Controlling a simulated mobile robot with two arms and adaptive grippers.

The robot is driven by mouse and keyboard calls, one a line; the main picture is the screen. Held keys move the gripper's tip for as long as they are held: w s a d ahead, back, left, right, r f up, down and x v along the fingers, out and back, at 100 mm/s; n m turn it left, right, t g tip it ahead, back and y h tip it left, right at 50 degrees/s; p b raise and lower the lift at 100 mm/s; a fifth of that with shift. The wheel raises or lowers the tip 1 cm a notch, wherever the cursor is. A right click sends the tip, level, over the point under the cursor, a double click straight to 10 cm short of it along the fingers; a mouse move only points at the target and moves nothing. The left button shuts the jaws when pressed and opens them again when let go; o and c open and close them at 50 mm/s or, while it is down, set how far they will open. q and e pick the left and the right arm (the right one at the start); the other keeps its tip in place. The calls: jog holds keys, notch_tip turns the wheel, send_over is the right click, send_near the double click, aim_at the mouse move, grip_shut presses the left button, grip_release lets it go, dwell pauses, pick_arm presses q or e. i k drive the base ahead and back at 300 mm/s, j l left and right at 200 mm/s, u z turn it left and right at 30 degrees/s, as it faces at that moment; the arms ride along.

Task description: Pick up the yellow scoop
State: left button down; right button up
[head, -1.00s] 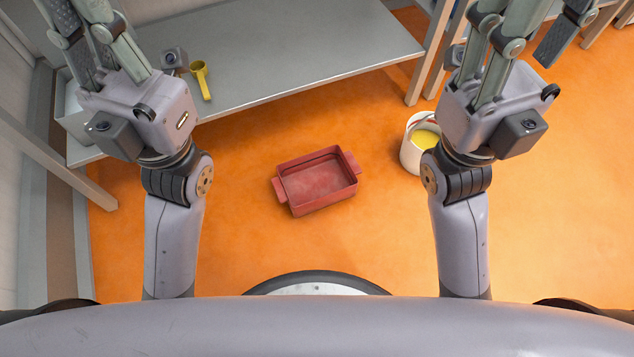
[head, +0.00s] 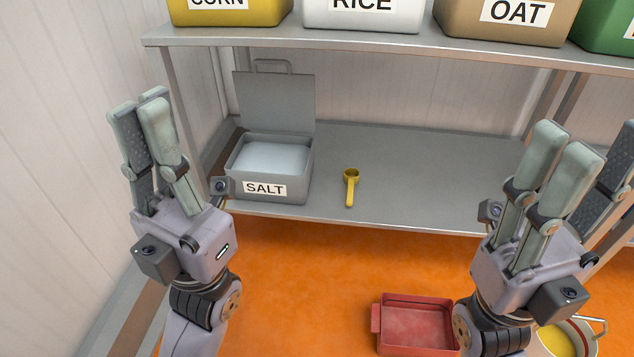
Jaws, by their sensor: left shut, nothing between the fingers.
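The yellow scoop (head: 351,187) lies on the grey lower shelf (head: 410,180), right of the salt box, its handle toward the shelf's front edge. Nothing is touching it. My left gripper (head: 143,106) points up at the left, in front of the salt box and left of the scoop. It is shut and empty. My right gripper (head: 592,145) stands at the right, well apart from the scoop, with its fingers spread and nothing seen between them.
The grey salt box (head: 298,172) stands with its lid up and white salt inside. Corn (head: 230,12), rice (head: 362,16) and oat (head: 503,22) bins sit on the upper shelf. A red tray (head: 416,325) and a bucket with yellow contents (head: 556,341) are on the orange floor.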

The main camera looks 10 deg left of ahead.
aim_at(351, 174)
jog(key=i+z, duration=0.1)
jog(key=z, duration=0.25)
jog(key=i+z, duration=0.15)
jog(key=z, duration=0.2)
jog(key=i+j+z, duration=0.1)
jog(key=z, duration=0.25)
